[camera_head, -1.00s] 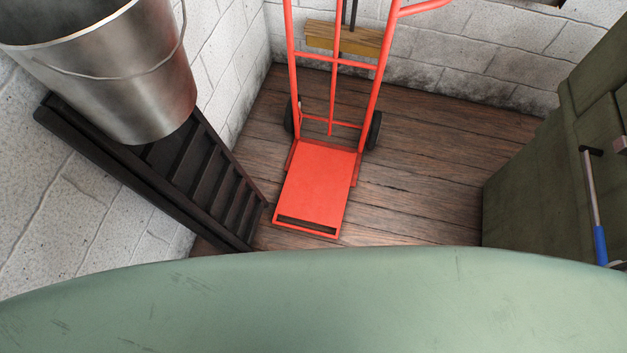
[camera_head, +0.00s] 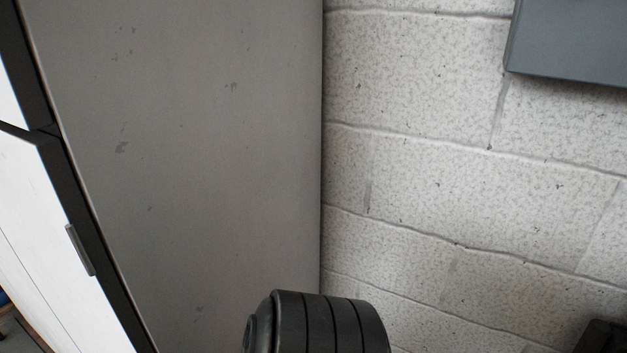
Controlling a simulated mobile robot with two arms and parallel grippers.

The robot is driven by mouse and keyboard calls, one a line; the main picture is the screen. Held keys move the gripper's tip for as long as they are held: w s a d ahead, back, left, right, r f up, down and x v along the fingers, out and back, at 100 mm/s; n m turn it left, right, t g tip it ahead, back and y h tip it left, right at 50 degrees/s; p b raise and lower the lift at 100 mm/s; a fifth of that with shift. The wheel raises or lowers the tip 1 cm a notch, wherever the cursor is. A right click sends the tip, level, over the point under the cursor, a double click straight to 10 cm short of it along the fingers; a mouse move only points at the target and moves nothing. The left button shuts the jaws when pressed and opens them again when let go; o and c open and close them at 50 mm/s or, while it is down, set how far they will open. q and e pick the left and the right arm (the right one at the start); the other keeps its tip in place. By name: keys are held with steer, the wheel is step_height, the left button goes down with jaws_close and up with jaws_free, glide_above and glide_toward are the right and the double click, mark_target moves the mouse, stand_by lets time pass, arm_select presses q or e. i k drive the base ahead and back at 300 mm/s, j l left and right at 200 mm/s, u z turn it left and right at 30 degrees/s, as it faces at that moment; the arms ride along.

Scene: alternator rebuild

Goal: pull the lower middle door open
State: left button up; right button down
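A tall cabinet stands at the left, seen mostly from its side, with a scuffed grey side panel (camera_head: 195,150). Its white front with dark edges shows at the far left. A white door (camera_head: 50,255) with a small grey handle (camera_head: 80,250) is below a dark seam, and part of another white panel (camera_head: 8,90) is above it. Both look closed. I cannot tell whether either is the lower middle door. Neither of my grippers is in view.
A pale block wall (camera_head: 430,170) meets the cabinet side. A grey box (camera_head: 575,40) is at the upper right. A dark ribbed round thing (camera_head: 325,325) is at the bottom centre; I cannot tell what it is. A dark shape is cut off at the lower right.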

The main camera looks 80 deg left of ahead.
mark_target(12, 268)
steer(key=u, duration=4.5)
